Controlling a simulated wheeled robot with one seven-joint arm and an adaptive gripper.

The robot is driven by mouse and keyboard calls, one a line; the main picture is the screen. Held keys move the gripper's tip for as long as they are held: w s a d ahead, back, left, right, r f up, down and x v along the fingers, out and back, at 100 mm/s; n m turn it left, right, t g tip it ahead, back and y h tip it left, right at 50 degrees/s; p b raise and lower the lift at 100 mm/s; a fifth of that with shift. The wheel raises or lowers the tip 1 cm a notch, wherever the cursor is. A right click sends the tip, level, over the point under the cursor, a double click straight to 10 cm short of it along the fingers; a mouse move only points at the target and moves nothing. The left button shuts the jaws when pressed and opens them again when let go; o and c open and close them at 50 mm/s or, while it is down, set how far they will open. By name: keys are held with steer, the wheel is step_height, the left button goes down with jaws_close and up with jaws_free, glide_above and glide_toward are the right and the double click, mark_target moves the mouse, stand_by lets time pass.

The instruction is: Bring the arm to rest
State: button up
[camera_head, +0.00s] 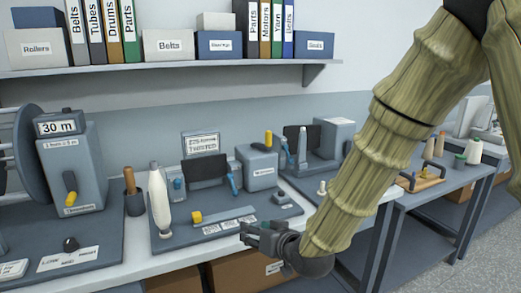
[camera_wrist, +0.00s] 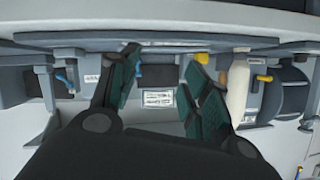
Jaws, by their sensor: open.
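My arm reaches down from the upper right of the head view, with a bark-like cover on its links. My gripper (camera_head: 250,233) is at its lower end, in front of the workbench edge and near the middle machine's base plate. In the wrist view my gripper (camera_wrist: 163,95) shows two green-padded fingers spread apart, with nothing between them. The fingers point towards the bench (camera_head: 160,262) and its machines. I cannot tell whether the fingertips are above the bench top or just in front of it.
A white bobbin (camera_head: 159,200) stands upright on the middle base plate, with a yellow knob (camera_head: 196,217) near it. A winder marked 30 m (camera_head: 75,165) stands left. A tray with a handle (camera_head: 420,178) is on the right bench. A shelf (camera_head: 170,64) hangs above. Floor shows far right.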

steer(key=s+d+f+m+g+h+p, duration=0.15)
steer(key=s+d+f, duration=0.25)
steer(key=f, duration=0.5)
steer(key=s+d+f+g+h, duration=0.1)
steer(key=s+d+f+g, duration=0.1)
steer(key=s+d+f, duration=0.45)
steer(key=s+d+f+m+g+h, duration=0.1)
steer(key=s+f+g+h, duration=0.15)
steer(key=f, duration=0.85)
steer(key=s+d+f+g, duration=0.1)
steer(key=s+d+f, duration=0.3)
steer(key=s, duration=0.5)
steer(key=s+d+f+g+h+p, duration=0.1)
steer(key=s+d+f, duration=0.3)
steer(key=s, duration=0.5)
steer(key=s+d+f+m+g+h+p, duration=0.1)
steer(key=s+d+f+g, duration=0.2)
steer(key=s+f, duration=0.3)
steer(key=s+d, duration=0.1)
steer(key=s, duration=0.2)
steer(key=shift+d+f, duration=0.2)
steer(key=shift+f, duration=0.15)
